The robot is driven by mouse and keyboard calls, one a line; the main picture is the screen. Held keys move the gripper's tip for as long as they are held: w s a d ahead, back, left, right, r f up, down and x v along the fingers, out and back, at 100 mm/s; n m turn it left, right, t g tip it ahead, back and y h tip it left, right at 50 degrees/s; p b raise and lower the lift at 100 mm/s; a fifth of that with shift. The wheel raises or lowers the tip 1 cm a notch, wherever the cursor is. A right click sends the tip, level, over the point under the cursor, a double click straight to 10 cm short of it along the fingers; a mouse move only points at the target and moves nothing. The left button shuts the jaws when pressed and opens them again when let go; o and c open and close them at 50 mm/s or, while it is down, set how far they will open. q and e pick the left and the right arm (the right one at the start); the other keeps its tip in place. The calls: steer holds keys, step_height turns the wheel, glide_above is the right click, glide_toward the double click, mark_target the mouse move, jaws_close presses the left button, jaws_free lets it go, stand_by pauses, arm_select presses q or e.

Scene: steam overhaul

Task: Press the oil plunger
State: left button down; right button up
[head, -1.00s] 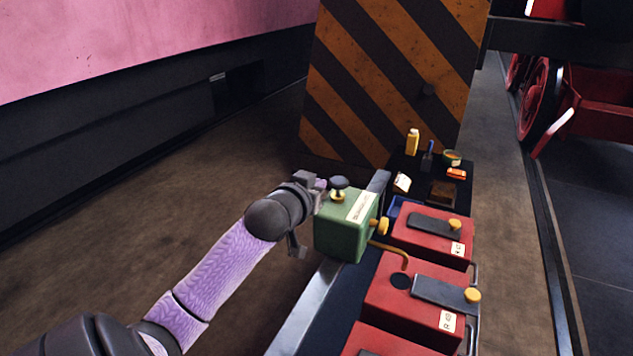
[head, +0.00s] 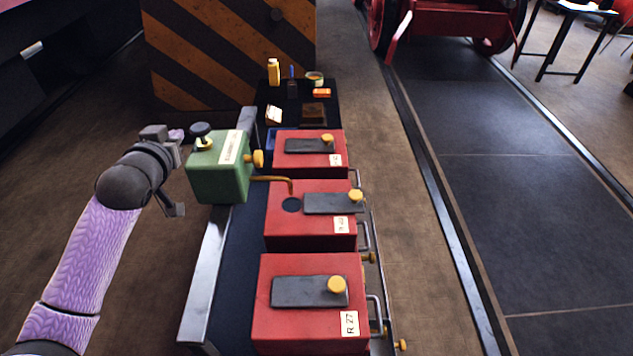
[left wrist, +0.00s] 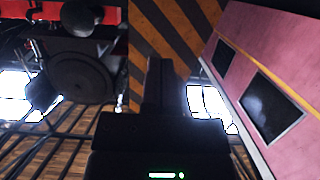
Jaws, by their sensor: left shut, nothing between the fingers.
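The green oil box (head: 218,172) stands on the left rail of the bench in the head view. My left gripper (head: 178,136) is at the left of the green box, close to the plunger knob, shut and empty. Whether it touches the knob cannot be told. In the left wrist view the gripper (left wrist: 162,85) points up past a striped panel; no plunger shows there. My right gripper is not in view.
Two other red boxes stand on the bench, one behind (head: 300,146) and one in front (head: 290,310). A black tray (head: 265,97) with a yellow bottle (head: 273,72) and small items lies at the back.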

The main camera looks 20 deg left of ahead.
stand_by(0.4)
arm_select(q)
step_height(320, 180, up, 3)
steer(key=shift+f+b, duration=0.1)
steer(key=shift+b, duration=0.4)
steer(key=b, duration=0.2)
glide_above(196, 132)
step_height(196, 132, down, 2)
step_height(196, 132, down, 4)
steer(key=shift+r+b, duration=0.15)
steer(key=shift+b, duration=0.15)
steer(key=shift+w+f, duration=0.1)
steer(key=shift+f, duration=0.3)
